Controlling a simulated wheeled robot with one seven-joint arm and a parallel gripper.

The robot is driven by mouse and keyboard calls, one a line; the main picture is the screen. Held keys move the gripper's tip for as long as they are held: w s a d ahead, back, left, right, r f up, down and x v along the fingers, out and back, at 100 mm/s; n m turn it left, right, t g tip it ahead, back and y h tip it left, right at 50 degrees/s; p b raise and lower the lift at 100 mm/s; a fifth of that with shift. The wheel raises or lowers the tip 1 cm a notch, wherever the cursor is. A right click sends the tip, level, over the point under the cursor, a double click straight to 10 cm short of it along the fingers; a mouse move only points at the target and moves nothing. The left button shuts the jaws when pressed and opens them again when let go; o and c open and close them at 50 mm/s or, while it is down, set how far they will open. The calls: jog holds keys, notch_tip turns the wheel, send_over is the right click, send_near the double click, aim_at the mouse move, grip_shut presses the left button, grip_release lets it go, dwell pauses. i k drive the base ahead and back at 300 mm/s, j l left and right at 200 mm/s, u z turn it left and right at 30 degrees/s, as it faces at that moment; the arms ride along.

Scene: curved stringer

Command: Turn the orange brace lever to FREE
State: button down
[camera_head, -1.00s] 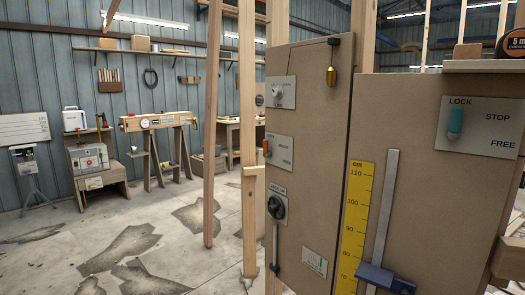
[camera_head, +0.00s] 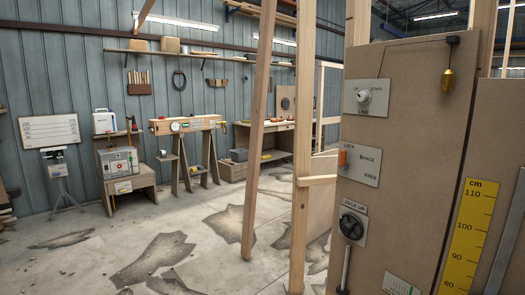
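The orange brace lever (camera_head: 343,158) is a small upright handle on a pale plate (camera_head: 358,165) on the brown panel at the right. The plate reads LOCK at the top, BRACE in the middle and FREE at the bottom. The lever stands at the left of the plate, just below the LOCK word. My gripper is not in view.
Above the lever plate is a knob plate (camera_head: 366,98); below it is a black JACK UP knob (camera_head: 352,227). A yellow cm scale (camera_head: 468,235) and a hanging brass weight (camera_head: 447,80) are further right. Wooden posts (camera_head: 303,150) stand left of the panel. Open, patched floor (camera_head: 110,245) lies left.

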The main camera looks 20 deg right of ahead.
aim_at(343, 166)
jog(key=i+j, duration=0.15)
jog(key=i, duration=0.75)
jog(key=i+j+u, duration=0.1)
jog(key=i, duration=0.8)
jog(key=i+j+z, duration=0.2)
jog(key=i+z, duration=0.3)
jog(key=i+j+z, duration=0.95)
